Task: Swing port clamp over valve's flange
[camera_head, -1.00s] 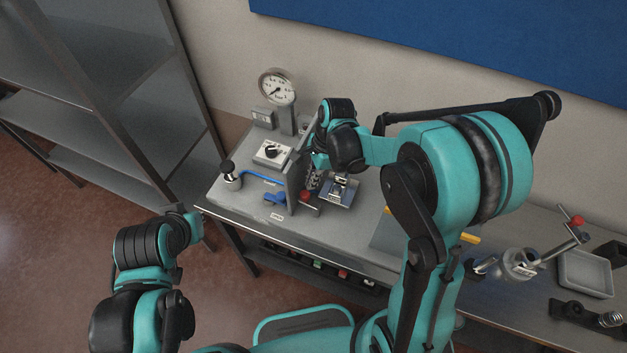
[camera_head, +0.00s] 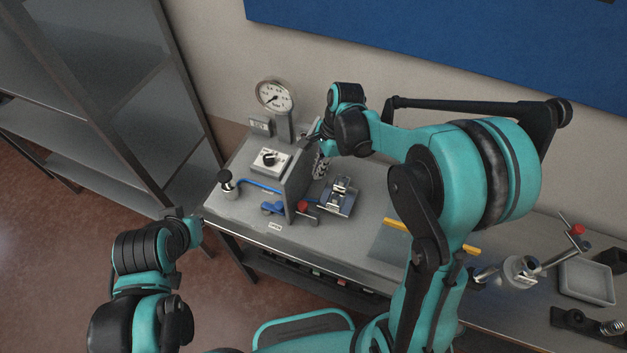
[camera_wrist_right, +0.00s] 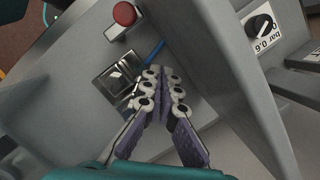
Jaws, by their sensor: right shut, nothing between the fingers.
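A small silver clamp-like fitting (camera_head: 339,194) sits on a plate on the bench, right of a grey upright panel (camera_head: 297,190). It also shows as a shiny metal block (camera_wrist_right: 118,72) in the right wrist view. A blue handle (camera_head: 272,208) and a red knob (camera_head: 303,206) are at the panel's foot. I cannot tell surely which parts are the port clamp and the valve's flange. My right gripper (camera_head: 321,160) is behind the fitting, beside the panel; its fingers (camera_wrist_right: 163,78) are shut and empty. My left arm is over the floor at left; its gripper does not show.
A pressure gauge (camera_head: 274,97), a dial box (camera_head: 270,159) and a black-topped knob (camera_head: 226,180) stand left of the panel. A metal fixture with a red-tipped lever (camera_head: 520,269) and a grey tray (camera_head: 587,281) are at the right. A shelf rack (camera_head: 110,195) stands left.

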